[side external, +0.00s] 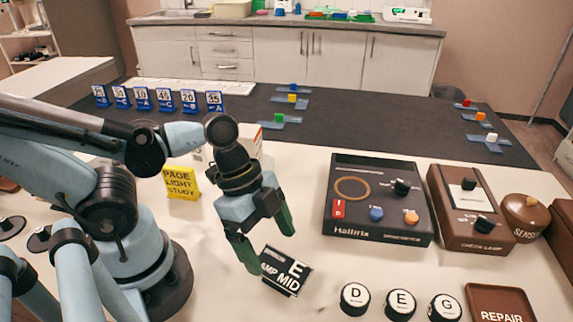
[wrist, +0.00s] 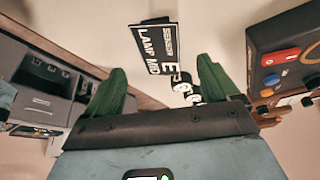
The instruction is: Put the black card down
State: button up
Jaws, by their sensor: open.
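The black card (side external: 286,272) has white lettering, a large "E" and "LAMP MID". It is on the pale table in front of my gripper (side external: 268,250), and looks tilted. In the wrist view the card (wrist: 154,52) lies beyond the green fingertips, between their lines. My gripper is open, with its two green fingers (wrist: 160,82) spread apart. The left finger's tip is close to the card's left edge in the side view; I cannot tell whether they touch. No finger is closed on the card.
Black round buttons D (side external: 355,298), E (side external: 400,304) and G (side external: 445,307) stand right of the card, beside a brown REPAIR tray (side external: 500,290). A dark control box (side external: 378,200) stands behind them. A yellow sign (side external: 181,183) is at the left.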

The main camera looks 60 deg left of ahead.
jog(key=shift+w+v, duration=0.4)
jog(key=shift+v, duration=2.1)
jog(key=w+a+r+n+t+y, duration=0.2)
jog(key=w+a+n+t+y, duration=0.2)
jog(key=n, duration=0.9)
jog(key=w+a+t, duration=0.1)
jog(key=w+a, duration=0.2)
jog(key=w, duration=0.2)
jog(key=shift+w+a, duration=0.2)
jog(key=shift+a, duration=0.2)
